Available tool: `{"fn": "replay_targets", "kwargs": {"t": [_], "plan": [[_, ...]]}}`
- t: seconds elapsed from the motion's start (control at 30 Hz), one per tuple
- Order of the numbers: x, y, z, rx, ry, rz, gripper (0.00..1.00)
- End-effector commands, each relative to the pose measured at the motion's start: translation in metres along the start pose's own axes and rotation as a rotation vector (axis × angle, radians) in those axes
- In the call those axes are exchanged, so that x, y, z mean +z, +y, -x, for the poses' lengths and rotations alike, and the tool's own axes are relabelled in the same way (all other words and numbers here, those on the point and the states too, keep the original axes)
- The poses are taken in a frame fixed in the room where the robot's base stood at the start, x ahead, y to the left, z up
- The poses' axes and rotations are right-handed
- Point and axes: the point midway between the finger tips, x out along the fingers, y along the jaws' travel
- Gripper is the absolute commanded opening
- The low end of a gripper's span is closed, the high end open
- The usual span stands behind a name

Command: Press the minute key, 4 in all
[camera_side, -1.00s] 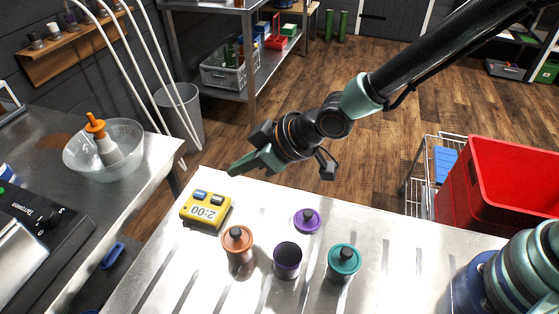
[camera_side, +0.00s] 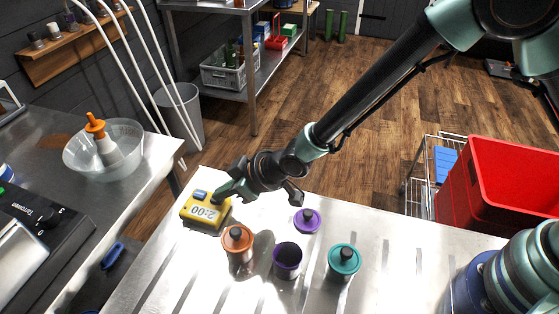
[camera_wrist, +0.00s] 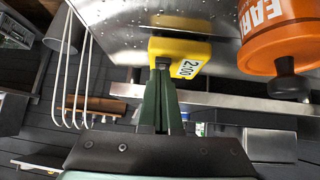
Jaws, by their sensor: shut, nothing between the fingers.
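The yellow timer (camera_side: 206,211) lies on the steel table at its left back corner, its display reading 2:00. A blue key (camera_side: 200,193) shows on its top edge. My gripper (camera_side: 219,198) is shut and empty, its fingertips at the timer's right-hand key, which they hide in the side view. In the wrist view the shut green fingers (camera_wrist: 162,72) reach the edge of the timer (camera_wrist: 178,52), over a dark key. I cannot tell whether that key is pressed down.
An orange canister (camera_side: 238,240) stands close in front of the timer. A red crate (camera_side: 500,190) is at the far right.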

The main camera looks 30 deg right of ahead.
Motion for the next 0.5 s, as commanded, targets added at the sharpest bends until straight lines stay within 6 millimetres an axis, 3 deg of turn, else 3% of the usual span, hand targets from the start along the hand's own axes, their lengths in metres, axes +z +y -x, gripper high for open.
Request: {"fn": "replay_targets", "kwargs": {"t": [0.23,0.5], "plan": [[0.001,0.000,-0.001,0.000,0.000,0.000,0.00],[0.015,-0.001,-0.013,0.000,-0.007,0.000,0.00]]}}
